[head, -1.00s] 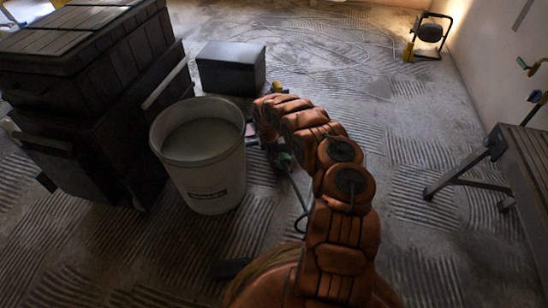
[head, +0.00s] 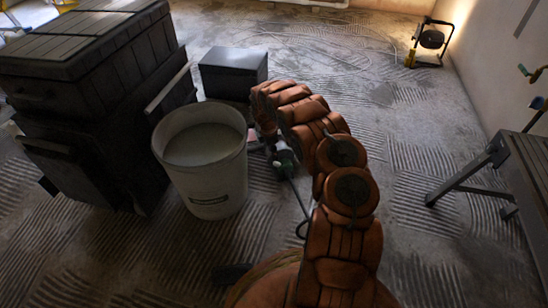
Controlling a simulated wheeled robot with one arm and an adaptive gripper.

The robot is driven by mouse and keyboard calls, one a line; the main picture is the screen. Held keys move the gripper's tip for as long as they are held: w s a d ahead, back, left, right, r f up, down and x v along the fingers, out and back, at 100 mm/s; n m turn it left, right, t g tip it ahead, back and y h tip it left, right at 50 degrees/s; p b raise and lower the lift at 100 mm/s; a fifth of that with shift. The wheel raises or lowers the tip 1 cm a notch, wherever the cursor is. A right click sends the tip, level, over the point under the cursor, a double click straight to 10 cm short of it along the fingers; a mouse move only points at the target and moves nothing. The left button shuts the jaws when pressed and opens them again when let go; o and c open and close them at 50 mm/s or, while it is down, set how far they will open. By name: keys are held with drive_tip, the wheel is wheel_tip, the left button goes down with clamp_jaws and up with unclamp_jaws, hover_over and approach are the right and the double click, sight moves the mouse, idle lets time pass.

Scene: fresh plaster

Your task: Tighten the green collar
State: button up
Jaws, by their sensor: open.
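A small green thing (head: 285,160) with a dark cable shows low behind my arm, right of the white bucket. It is small and dark, and I cannot tell whether it is the green collar. My orange padded arm rises from the bottom middle and bends over at the top, near the bucket's right side. I cannot make out my gripper's fingers; the arm's far end is hidden behind its own links.
The white bucket (head: 215,185) with pale contents stands left of my arm. A dark box (head: 232,75) is behind it, and a large dark chest (head: 80,110) at left. A work lamp (head: 430,42) and a bench (head: 532,165) are at right. The right-hand floor between is clear.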

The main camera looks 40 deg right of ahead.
drive_tip(key=shift+w+a+r, duration=0.1)
drive_tip(key=shift+a+r, duration=0.05)
drive_tip(key=shift+r, duration=0.9)
drive_tip(key=shift+a+r, duration=0.15)
drive_tip(key=shift+r, duration=0.9)
drive_tip(key=s+a+r+m+p, duration=0.25)
drive_tip(key=s+r+p, duration=0.35)
drive_tip(key=r, duration=0.9)
drive_tip(key=s+a+r+m+g+h+p, duration=0.1)
drive_tip(key=s+a+r+m+p, duration=0.15)
drive_tip(key=r+p, duration=0.8)
drive_tip(key=s+a+r+m+p, duration=0.2)
drive_tip(key=s+r+m+p, duration=0.3)
drive_tip(key=r, duration=1.4)
drive_tip(key=s+a+r+m+y+p, duration=0.1)
drive_tip(key=s+a+r+p, duration=0.4)
drive_tip(key=s+r, duration=0.3)
drive_tip(key=s+a+r+m+p, duration=0.1)
drive_tip(key=s+a+r+p, duration=0.45)
drive_tip(key=r, duration=0.45)
drive_tip(key=s+a+r+m+p, duration=0.1)
drive_tip(key=s+a+r+p, duration=0.4)
drive_tip(key=s, duration=0.4)
drive_tip(key=s+a+r+m+y+p, duration=0.1)
drive_tip(key=s+a+r+p, duration=0.5)
drive_tip(key=s, duration=0.3)
drive_tip(key=shift+s+r+m+y+p, duration=0.3)
drive_tip(key=shift+r+p, duration=0.15)
drive_tip(key=shift+r, duration=0.3)
drive_tip(key=shift+d, duration=0.1)
